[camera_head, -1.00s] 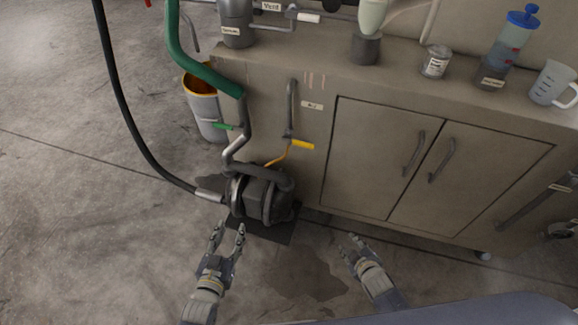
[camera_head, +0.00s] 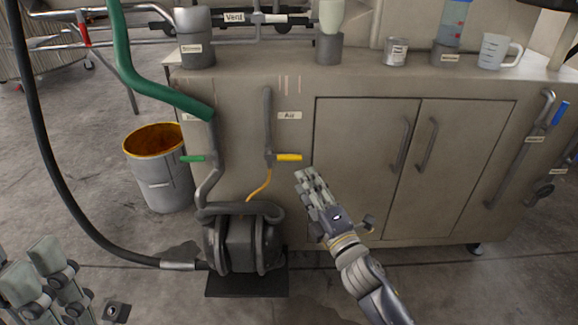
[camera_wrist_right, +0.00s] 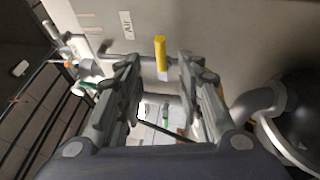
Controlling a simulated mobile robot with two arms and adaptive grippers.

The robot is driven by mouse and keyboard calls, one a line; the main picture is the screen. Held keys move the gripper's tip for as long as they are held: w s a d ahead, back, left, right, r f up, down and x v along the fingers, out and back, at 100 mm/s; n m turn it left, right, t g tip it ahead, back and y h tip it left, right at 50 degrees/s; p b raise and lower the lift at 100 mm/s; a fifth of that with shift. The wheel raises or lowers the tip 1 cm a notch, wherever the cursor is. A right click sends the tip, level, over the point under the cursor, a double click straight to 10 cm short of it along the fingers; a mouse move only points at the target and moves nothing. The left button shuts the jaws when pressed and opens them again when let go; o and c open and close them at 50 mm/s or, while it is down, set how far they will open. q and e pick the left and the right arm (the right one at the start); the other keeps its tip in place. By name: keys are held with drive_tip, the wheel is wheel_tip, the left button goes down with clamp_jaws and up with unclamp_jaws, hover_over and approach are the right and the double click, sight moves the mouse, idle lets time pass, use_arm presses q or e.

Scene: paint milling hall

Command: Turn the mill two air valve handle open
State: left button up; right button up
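The yellow air valve handle (camera_head: 288,157) sticks out to the right, level, across a vertical grey pipe (camera_head: 268,120) on the cabinet front. The "Air" label (camera_head: 289,115) is above it. My right gripper (camera_head: 309,180) is open and empty, just below and right of the handle, its fingers pointing up toward it. In the right wrist view the yellow handle (camera_wrist_right: 160,48) shows ahead, in line with the gap between the two fingers, apart from them. My left gripper (camera_head: 30,255) is at the lower left edge, partly cut off, open and empty, far from the handle.
A green handle (camera_head: 193,158) sits left of the air valve on a pipe joined to a green hose (camera_head: 140,75). A dark pump (camera_head: 240,245) stands below. A bucket (camera_head: 160,185) is left, cabinet doors (camera_head: 365,150) right. A blue handle (camera_head: 560,113) is at far right.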

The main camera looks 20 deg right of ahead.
sight(292, 158)
drive_tip(key=shift+b+x, duration=1.05)
drive_tip(key=shift+x, duration=3.85)
drive_tip(key=shift+f, duration=0.1)
clamp_jaws()
